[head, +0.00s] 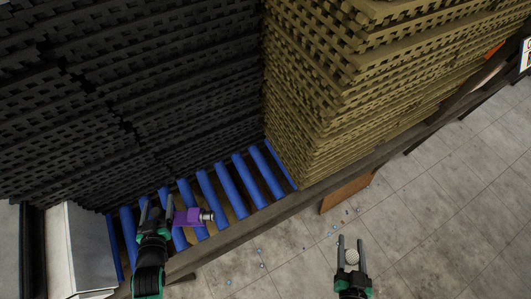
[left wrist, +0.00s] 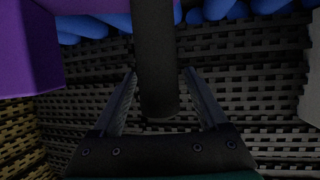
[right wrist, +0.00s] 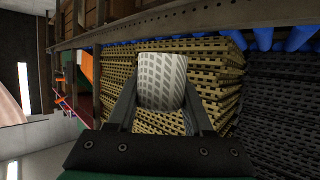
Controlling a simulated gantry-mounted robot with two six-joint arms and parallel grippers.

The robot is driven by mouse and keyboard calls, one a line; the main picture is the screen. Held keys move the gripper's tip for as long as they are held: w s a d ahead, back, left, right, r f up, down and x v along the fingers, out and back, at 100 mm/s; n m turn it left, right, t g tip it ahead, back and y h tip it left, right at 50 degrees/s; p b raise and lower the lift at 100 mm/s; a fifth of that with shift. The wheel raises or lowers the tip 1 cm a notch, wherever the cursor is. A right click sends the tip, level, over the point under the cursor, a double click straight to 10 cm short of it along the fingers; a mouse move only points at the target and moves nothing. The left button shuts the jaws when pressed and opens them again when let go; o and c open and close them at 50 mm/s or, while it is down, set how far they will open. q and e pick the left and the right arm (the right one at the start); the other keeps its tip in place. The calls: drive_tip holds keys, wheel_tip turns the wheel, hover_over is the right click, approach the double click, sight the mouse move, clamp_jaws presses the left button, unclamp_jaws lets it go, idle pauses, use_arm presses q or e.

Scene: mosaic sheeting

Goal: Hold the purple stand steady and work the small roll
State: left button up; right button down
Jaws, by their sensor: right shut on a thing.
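The purple stand (head: 187,217) sits over the blue rollers with a metal peg pointing right. It shows at the upper left of the left wrist view (left wrist: 30,50). My left gripper (head: 156,207) is just left of the stand. Its fingers are open, with a dark round bar (left wrist: 155,60) between them and visible gaps on both sides. My right gripper (head: 351,242) is shut on the small roll (head: 352,256), away from the stand over the floor area. The roll, pale with a grey tread-like pattern, fills the space between the fingers in the right wrist view (right wrist: 162,80).
Blue rollers (head: 230,190) run along a dark rail (head: 250,222). Tall stacks of black lattice sheets (head: 120,90) and tan lattice sheets (head: 330,100) stand behind. A white box (head: 85,245) is at the lower left. Open tiled floor (head: 440,210) lies to the right.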

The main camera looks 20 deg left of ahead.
use_arm(q)
clamp_jaws()
idle(0.6)
drive_tip(key=shift+o, duration=0.5)
unclamp_jaws()
